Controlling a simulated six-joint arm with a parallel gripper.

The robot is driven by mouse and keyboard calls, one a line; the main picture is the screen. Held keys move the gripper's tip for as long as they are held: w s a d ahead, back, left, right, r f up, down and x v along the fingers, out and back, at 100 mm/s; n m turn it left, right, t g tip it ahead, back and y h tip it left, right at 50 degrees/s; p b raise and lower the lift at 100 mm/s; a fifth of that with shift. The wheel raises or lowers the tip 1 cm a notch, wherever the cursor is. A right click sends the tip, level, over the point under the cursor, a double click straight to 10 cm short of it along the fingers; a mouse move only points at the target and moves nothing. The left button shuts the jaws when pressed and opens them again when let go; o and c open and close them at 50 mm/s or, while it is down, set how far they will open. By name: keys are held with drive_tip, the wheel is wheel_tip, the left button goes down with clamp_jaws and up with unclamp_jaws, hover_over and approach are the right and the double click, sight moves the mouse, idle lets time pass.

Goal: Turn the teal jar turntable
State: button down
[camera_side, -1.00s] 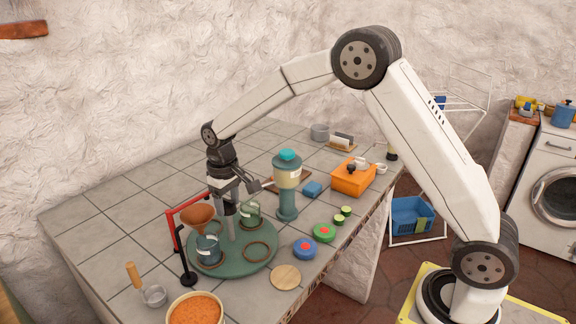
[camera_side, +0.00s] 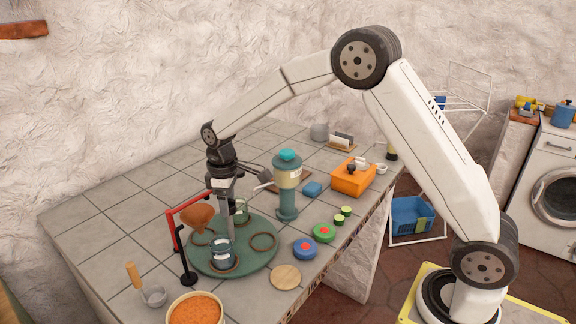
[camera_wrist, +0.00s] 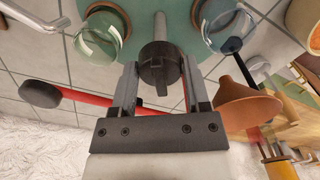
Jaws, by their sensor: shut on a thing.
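The teal turntable (camera_side: 264,257) lies flat on the tiled counter, with ring-shaped seats on its top. One glass jar (camera_side: 222,255) stands in a front seat. A second jar (camera_side: 241,215) is at the back, partly hidden by my gripper (camera_side: 228,200). An empty ring seat (camera_side: 263,241) shows at the right. In the wrist view, my fingers close on the dark knob (camera_wrist: 158,70) atop the central post. The two jars show there too, a greenish one (camera_wrist: 100,38) at left and a clear one (camera_wrist: 222,25) at right.
A brown funnel (camera_side: 197,217) hangs tilted on a red arm (camera_side: 186,207) at the turntable's left. A teal-topped grinder-like canister (camera_side: 288,190) stands close at right. A bowl of orange grains (camera_side: 194,310) and wooden disc (camera_side: 286,276) are in front. The back-left tiles are clear.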

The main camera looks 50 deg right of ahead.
drive_tip(key=shift+n, duration=5.9)
drive_tip(key=shift+c, duration=1.7)
unclamp_jaws()
drive_tip(key=shift+r, duration=0.1)
drive_tip(key=shift+r, duration=3.85)
